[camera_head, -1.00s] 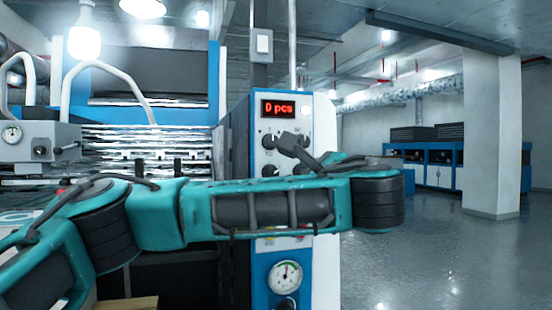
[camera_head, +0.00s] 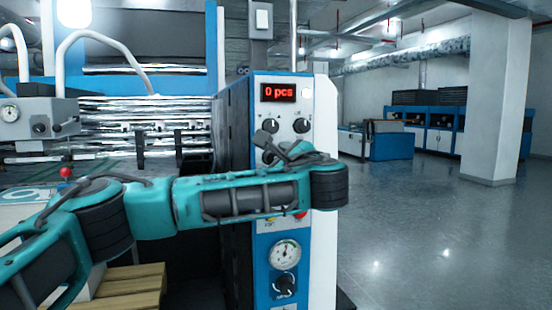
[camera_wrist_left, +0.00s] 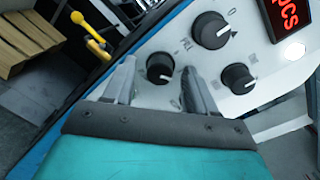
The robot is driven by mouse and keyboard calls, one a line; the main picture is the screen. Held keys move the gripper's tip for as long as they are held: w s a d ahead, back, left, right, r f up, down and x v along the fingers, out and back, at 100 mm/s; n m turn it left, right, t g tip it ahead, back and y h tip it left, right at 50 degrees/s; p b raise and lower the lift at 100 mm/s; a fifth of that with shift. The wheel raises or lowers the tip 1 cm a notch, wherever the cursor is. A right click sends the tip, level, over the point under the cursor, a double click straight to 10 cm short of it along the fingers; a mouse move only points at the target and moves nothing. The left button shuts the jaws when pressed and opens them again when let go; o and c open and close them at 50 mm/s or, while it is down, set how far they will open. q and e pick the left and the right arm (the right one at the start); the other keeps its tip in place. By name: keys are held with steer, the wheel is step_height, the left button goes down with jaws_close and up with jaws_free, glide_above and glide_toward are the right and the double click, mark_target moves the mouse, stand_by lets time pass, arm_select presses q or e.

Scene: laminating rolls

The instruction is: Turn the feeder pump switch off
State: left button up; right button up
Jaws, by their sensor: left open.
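The blue and white control panel (camera_head: 261,238) stands right of centre in the head view, with several black knob switches. I cannot read which label marks the feeder pump. My left gripper (camera_head: 287,150) is in front of the second knob row, under the red display. In the left wrist view the open gripper (camera_wrist_left: 160,82) has a finger on each side of a lower black knob (camera_wrist_left: 160,67); I cannot tell whether they touch it. Two upper knobs show clear, one (camera_wrist_left: 210,30) near the top and one (camera_wrist_left: 238,78) to the right. My right gripper is out of view.
The display (camera_head: 278,92) reads "0 pcs". A gauge (camera_head: 284,253) and another knob (camera_head: 285,286) sit low on the panel. The roller machine (camera_head: 140,110) and a wooden pallet (camera_head: 125,288) are at left. Open floor (camera_head: 430,240) lies right of the panel.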

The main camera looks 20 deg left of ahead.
arm_select(q)
steer(key=c, duration=1)
steer(key=shift+c, duration=0.2)
steer(key=shift+f, duration=0.15)
steer(key=n+b, duration=0.6)
steer(key=n, duration=0.5)
steer(key=shift+n+h+b, duration=0.3)
steer(key=shift+h+b, duration=0.05)
steer(key=shift+h, duration=0.05)
